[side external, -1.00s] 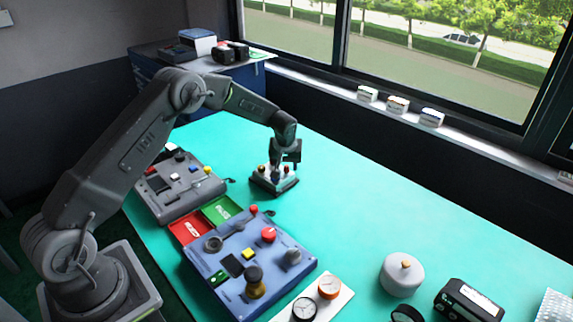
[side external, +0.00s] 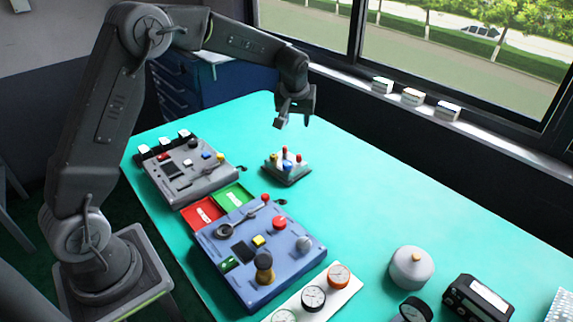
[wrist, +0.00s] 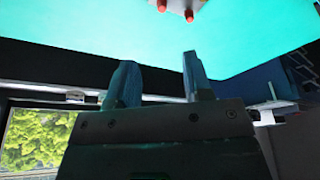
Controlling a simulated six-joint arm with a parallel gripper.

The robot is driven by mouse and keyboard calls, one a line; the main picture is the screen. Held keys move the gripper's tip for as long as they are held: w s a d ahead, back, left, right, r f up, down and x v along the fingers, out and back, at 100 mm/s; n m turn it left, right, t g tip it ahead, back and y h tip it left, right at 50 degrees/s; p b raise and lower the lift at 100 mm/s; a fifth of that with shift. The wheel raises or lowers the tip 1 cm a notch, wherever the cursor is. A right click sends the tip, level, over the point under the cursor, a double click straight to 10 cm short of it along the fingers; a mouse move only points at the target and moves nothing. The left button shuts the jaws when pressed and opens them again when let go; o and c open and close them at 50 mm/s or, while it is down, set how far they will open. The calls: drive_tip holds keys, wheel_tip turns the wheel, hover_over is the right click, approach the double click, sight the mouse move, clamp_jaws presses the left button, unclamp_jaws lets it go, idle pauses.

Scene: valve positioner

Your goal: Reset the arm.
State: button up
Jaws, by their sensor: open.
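My gripper (side external: 293,122) hangs in the air above the far part of the turquoise table, pointing down, open and empty. In the wrist view its two fingers (wrist: 160,88) stand apart with nothing between them. Below it on the table sits a small block with several coloured pegs (side external: 287,168), clear of the fingers. Red pegs of that block (wrist: 175,8) show at the top edge of the wrist view. The grey panel (side external: 190,172) and the blue panel (side external: 255,252) lie to the left and front, untouched.
Red tray (side external: 202,213) and green tray (side external: 232,197) lie between the panels. Several dials (side external: 313,297), a grey lidded pot (side external: 411,268) and a black device (side external: 474,298) stand at the front right. The window wall runs behind. The table's right middle (side external: 390,205) is clear.

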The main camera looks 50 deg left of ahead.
drive_tip(key=s+d+r+m+t+h, duration=0.1)
drive_tip(key=s+d+r+m, duration=0.15)
drive_tip(key=s+r, duration=0.4)
drive_tip(key=s+d+r+m, duration=0.1)
drive_tip(key=s+d+r, duration=0.35)
drive_tip(key=s, duration=0.35)
drive_tip(key=s+d+m+t, duration=0.1)
drive_tip(key=s+d+m, duration=0.1)
drive_tip(key=s, duration=0.7)
drive_tip(key=s+d+m+h, duration=0.1)
drive_tip(key=s+d+m, duration=0.1)
drive_tip(key=s, duration=0.7)
drive_tip(key=shift+s+f+t, duration=0.35)
drive_tip(key=shift+f+t, duration=0.05)
drive_tip(key=shift+d, duration=0.1)
